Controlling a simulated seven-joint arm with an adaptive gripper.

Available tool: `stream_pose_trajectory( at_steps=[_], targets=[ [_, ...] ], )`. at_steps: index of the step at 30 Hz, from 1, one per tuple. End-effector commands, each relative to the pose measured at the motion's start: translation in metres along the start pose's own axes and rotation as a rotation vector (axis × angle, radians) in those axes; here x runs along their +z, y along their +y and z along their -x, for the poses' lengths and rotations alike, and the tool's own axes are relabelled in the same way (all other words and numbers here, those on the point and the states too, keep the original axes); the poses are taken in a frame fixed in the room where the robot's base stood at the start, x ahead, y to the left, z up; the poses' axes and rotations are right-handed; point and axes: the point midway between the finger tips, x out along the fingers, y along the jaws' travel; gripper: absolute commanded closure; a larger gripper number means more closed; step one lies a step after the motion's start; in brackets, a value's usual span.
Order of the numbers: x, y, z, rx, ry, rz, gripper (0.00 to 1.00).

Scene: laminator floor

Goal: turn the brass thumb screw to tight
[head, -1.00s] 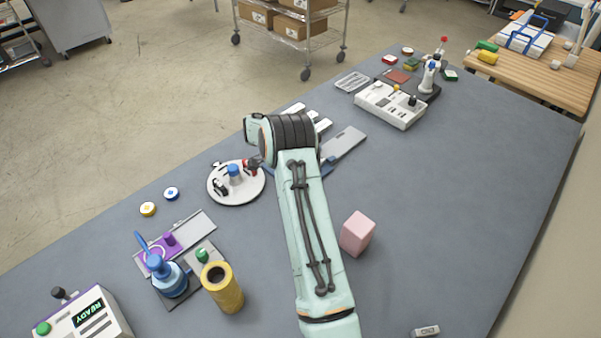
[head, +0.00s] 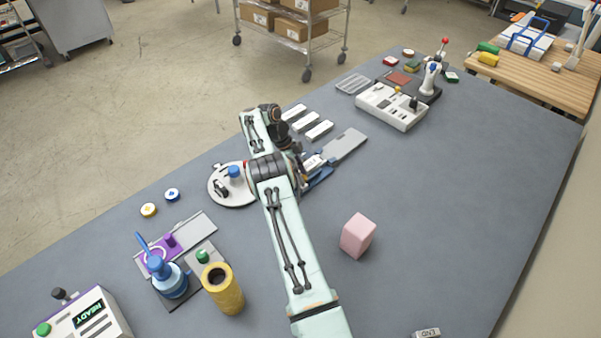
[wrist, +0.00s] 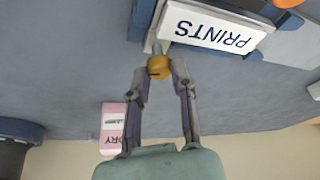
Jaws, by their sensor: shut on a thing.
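The brass thumb screw (wrist: 158,67) shows in the wrist view as a small round golden knob on a grey stem, beside a white plate lettered PRINTS (wrist: 215,27). My gripper (wrist: 160,72) has its two fingers on either side of the knob and is shut on it. In the head view, the PRINTS plate (head: 314,162) sits on a blue fixture (head: 320,178), with my gripper coming down at its left. I cannot make out the screw clearly there. No tight mark is readable in either view.
A pink block (head: 358,235) stands right of my arm. A grey plate (head: 345,145) extends from the fixture, and several white bars (head: 319,131) lie behind it. A round white turntable (head: 232,198) is close at left.

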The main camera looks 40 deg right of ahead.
Motion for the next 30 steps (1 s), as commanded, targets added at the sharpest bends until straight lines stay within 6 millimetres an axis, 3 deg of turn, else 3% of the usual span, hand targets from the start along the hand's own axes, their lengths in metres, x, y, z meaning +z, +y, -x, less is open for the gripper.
stream_pose_trajectory(
  at_steps=[18,19,21,30],
  targets=[
    [0.0002,0.0011,-0.0023,0.022,0.002,-0.036,1.00],
    [0.0003,0.0011,-0.0023,0.022,0.002,-0.036,0.71],
    [0.0002,0.0010,-0.0022,0.022,0.002,-0.036,0.49],
    [0.0000,0.0001,-0.0001,0.018,0.001,-0.037,0.49]
  ],
)
